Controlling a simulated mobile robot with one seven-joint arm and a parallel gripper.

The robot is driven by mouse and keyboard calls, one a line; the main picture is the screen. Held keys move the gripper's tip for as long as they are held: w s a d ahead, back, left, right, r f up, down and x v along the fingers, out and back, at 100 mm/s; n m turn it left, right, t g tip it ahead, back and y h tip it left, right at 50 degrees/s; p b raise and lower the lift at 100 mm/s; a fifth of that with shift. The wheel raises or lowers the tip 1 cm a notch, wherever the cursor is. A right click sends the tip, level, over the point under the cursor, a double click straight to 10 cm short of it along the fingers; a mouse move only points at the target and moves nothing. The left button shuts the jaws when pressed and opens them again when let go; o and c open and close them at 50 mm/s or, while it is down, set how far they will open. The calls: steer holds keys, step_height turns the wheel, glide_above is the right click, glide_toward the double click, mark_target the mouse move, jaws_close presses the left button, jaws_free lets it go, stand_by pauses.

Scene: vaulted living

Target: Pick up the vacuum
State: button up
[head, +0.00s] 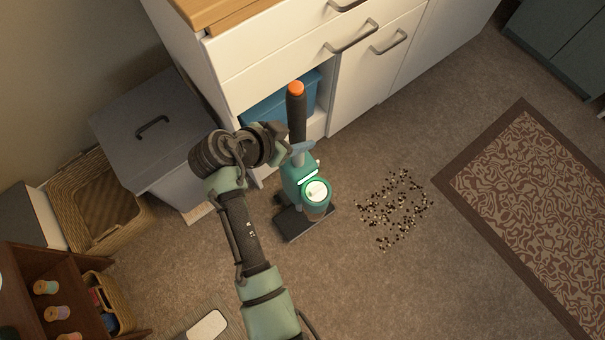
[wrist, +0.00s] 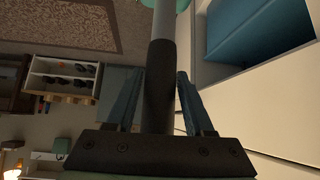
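In the wrist view, the dark handle (wrist: 159,85) runs between the two fingers of my gripper (wrist: 161,75). The fingers flank it, with narrow gaps seeming to show on both sides. The teal body is mostly out of that view.
A white cabinet (head: 270,62) with an open bay holding a blue bin (head: 262,109) is close behind the vacuum. A grey lidded box (head: 165,140) and a wicker basket (head: 97,238) stand left. Dark debris (head: 394,210) lies right, before a patterned rug (head: 535,195). Carpet there is otherwise clear.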

jaws_close()
steer(key=shift+w+r, duration=0.15)
steer(key=shift+r, duration=0.15)
